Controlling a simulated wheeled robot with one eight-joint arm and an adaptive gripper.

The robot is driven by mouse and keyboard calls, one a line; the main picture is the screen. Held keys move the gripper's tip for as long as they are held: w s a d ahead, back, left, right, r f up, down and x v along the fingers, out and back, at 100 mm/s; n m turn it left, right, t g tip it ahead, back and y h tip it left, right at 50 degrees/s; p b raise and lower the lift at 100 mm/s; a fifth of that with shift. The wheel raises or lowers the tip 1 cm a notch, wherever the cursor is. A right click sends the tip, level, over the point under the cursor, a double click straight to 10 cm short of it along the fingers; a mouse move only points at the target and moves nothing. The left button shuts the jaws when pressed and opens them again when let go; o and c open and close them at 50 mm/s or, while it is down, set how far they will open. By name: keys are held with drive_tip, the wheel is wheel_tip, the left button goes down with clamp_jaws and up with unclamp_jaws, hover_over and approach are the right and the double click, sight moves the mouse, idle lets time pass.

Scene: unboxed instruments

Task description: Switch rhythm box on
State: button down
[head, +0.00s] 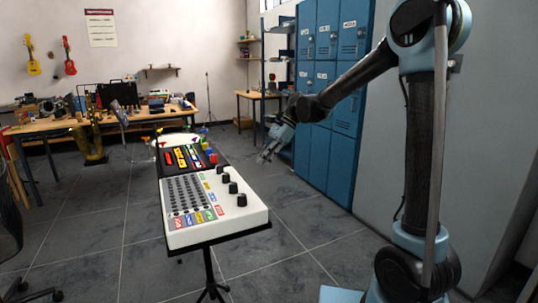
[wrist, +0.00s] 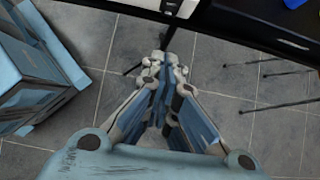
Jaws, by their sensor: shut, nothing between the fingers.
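A white box (head: 212,202) with black knobs, a grid of dark holes and coloured buttons stands on a black stand. Right behind it is a black unit (head: 186,158) with coloured bars. I cannot read which of the two is the rhythm box, nor whether either is on. My gripper (head: 263,158) hangs to the right of both, apart from them, over open floor. In the wrist view my gripper (wrist: 163,62) is shut and empty, its fingertips pointing toward the dark and white edge of an instrument (wrist: 240,32) at the top. The controls are mostly out of that view.
Blue lockers (head: 324,100) stand close behind my gripper on the right. A wooden workbench (head: 62,126) with many items and a brass instrument (head: 88,138) are at the back left. Thin stand legs (wrist: 270,88) cross the floor below the instruments. The tiled floor right of the white box is clear.

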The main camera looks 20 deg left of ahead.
drive_tip(key=s+a+f, duration=0.4)
drive_tip(key=a, duration=0.1)
drive_tip(key=shift+s, duration=0.2)
drive_tip(key=shift+a, duration=0.1)
drive_tip(key=shift+s+a+f, duration=0.3)
drive_tip(key=shift+f, duration=0.25)
drive_tip(key=shift+r, duration=0.1)
